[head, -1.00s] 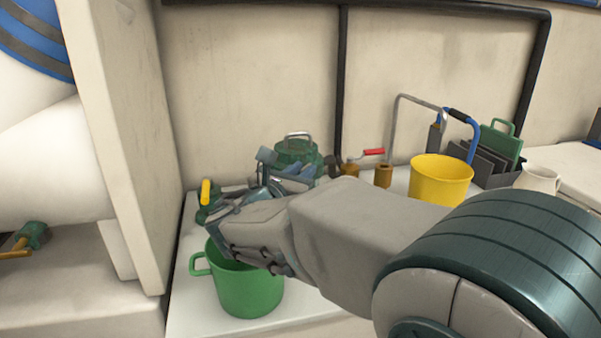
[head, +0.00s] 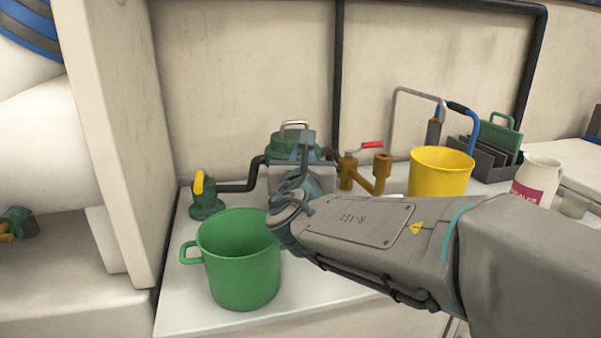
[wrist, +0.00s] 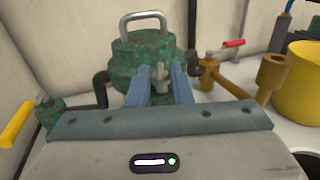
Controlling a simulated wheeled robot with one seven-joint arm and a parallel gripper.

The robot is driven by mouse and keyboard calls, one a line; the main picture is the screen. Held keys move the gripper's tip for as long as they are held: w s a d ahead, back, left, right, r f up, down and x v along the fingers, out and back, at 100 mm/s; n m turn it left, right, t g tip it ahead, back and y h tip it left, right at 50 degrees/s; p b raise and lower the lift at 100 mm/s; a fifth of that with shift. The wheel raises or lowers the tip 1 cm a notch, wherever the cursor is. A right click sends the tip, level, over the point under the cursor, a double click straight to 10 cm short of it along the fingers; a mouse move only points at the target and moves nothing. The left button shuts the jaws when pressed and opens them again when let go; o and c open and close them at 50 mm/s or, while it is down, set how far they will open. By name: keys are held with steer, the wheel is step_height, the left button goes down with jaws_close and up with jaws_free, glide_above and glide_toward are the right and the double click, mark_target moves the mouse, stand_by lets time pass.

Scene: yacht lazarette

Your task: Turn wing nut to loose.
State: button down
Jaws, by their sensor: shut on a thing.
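A green, worn strainer housing (head: 289,143) with a metal bail handle (head: 296,125) stands against the back wall. In the wrist view the housing (wrist: 141,50) is straight ahead, and a grey metal wing nut (wrist: 160,76) shows at its front. My gripper (wrist: 160,84) has its two blue-grey fingers on either side of the wing nut and is shut on it. In the head view my gripper (head: 303,160) is in front of the housing, and the wing nut is hidden behind it.
A green bucket-like mug (head: 238,265) stands just left of my wrist. A yellow-handled valve (head: 205,195) is at the left, and a brass valve with a red lever (head: 358,170) is right of the housing. A yellow bucket (head: 440,175) and a white bottle (head: 537,182) stand further right.

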steer(key=shift+f+n+y+b, duration=0.1)
steer(key=shift+n+y+b, duration=0.5)
steer(key=shift+y+b, duration=0.3)
steer(key=c, duration=1.6)
jaws_free()
